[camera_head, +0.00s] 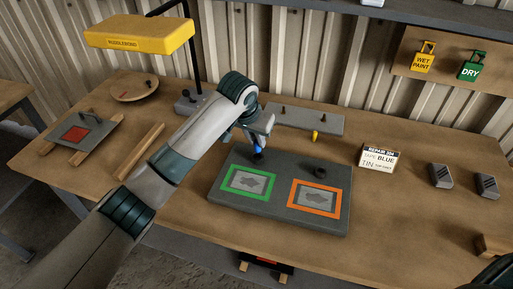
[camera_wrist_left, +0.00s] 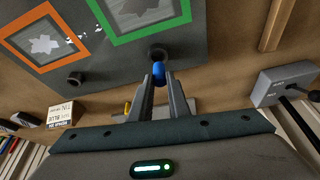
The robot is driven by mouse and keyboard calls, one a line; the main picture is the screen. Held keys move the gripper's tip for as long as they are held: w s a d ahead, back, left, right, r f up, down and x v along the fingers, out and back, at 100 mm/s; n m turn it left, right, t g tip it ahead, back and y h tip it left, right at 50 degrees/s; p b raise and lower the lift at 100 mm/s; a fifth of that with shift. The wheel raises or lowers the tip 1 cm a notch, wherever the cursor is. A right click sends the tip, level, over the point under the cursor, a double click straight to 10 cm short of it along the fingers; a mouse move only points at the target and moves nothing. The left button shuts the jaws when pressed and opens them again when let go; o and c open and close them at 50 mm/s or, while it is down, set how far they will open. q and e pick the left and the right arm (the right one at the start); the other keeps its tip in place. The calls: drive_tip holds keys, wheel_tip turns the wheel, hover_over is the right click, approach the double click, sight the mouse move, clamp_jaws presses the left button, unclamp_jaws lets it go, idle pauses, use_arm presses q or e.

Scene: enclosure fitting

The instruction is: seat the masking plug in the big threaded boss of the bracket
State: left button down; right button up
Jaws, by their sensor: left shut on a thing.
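The blue masking plug (camera_head: 257,149) is held between the fingertips of my left gripper (camera_head: 258,140), which is shut on it. In the left wrist view the plug (camera_wrist_left: 158,72) shows between the two fingers (camera_wrist_left: 159,84). Its far end overlaps the near rim of a round dark boss (camera_wrist_left: 158,53) on a grey plate (camera_head: 225,192). I cannot tell whether plug and boss touch. A second dark boss (camera_head: 320,172) stands on the same plate, clear of the gripper. The plate carries a green frame (camera_head: 249,182) and an orange frame (camera_head: 320,198). My right gripper is not in view.
Behind the plate is a grey rack (camera_head: 295,117) with dark pegs and a yellow plug (camera_head: 315,134). A repair tin card (camera_head: 380,158) and two grey blocks (camera_head: 441,176) stand right. A lamp (camera_head: 140,33) and a red-marked plate (camera_head: 78,134) are left.

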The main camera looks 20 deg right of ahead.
sight(256, 148)
use_arm(q)
drive_tip(key=shift+f+p, duration=0.75)
drive_tip(key=shift+f, duration=1.2)
drive_tip(key=shift+f, duration=0.15)
drive_tip(key=c, duration=1.7)
unclamp_jaws()
drive_tip(key=shift+o, duration=0.2)
